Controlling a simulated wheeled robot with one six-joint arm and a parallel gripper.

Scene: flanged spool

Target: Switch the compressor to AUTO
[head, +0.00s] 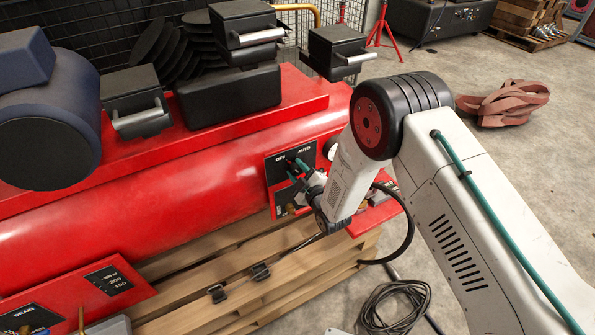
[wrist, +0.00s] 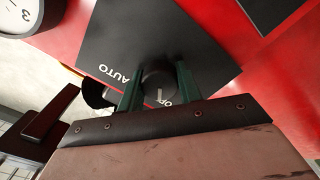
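The compressor (head: 190,190) is a red tank with black parts on top, lying on a wooden pallet. Its black switch panel (head: 278,172) carries the words OFF and AUTO, and it also shows in the wrist view (wrist: 115,35). A dark round knob (wrist: 158,82) sits on the panel, with a white mark on its lower side, nearer OFF than AUTO. My gripper (head: 297,167) is at the panel. In the wrist view, its two green fingers (wrist: 159,75) stand on either side of the knob, very close to it. I cannot tell whether they touch it.
A round gauge (wrist: 22,15) is beside the panel. A wooden pallet (head: 215,300) with black clips lies under the tank. A coiled black cable (head: 395,305) is on the floor. A reddish strap heap (head: 505,103) lies behind my arm. Open floor is at the right.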

